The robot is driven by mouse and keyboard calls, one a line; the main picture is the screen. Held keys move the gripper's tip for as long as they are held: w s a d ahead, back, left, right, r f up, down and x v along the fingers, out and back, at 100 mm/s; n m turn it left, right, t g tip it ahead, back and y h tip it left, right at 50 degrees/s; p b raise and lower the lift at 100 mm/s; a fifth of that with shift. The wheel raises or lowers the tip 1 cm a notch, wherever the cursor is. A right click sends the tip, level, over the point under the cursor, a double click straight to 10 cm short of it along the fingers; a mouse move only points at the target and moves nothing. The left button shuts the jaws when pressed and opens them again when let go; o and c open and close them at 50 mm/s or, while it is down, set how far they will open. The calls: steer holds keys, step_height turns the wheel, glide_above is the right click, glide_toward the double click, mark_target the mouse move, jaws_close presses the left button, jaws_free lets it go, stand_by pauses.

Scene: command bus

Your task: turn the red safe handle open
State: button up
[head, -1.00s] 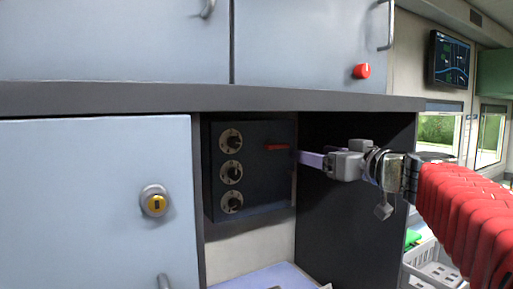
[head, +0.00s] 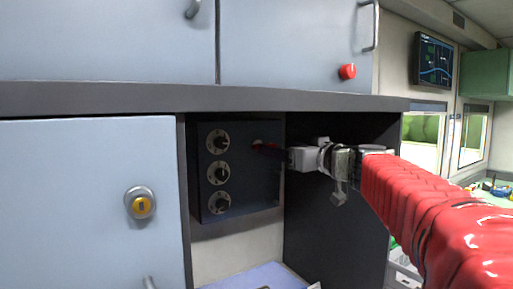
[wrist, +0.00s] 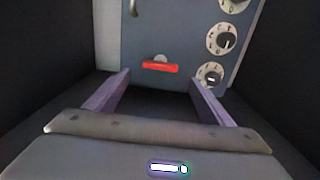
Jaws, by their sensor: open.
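The dark safe (head: 248,190) stands in the open cabinet recess, with three round dials on its door. Its red handle (head: 264,148) lies nearly level at the door's upper right in the head view. It also shows in the wrist view (wrist: 160,68), a short red bar on a light round hub. My gripper (wrist: 159,79) is open, its two pale fingers on either side of the handle's line in the picture. The handle appears at or just beyond the fingertips; contact cannot be told. In the head view my gripper (head: 283,154) is at the handle's right end, its fingers hard to make out.
The dark recess side wall (head: 335,225) is close to my gripper on the right. A counter edge (head: 150,98) runs above. A light blue cabinet door (head: 80,200) with a yellow-centred lock (head: 140,203) is at left. A red knob (head: 347,71) sits on the upper cabinet.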

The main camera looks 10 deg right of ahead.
steer(key=x, duration=0.6)
steer(key=shift+w, duration=0.15)
steer(key=shift+c, duration=0.4)
steer(key=shift+a, duration=0.1)
steer(key=c, duration=1)
steer(key=shift+o, duration=0.2)
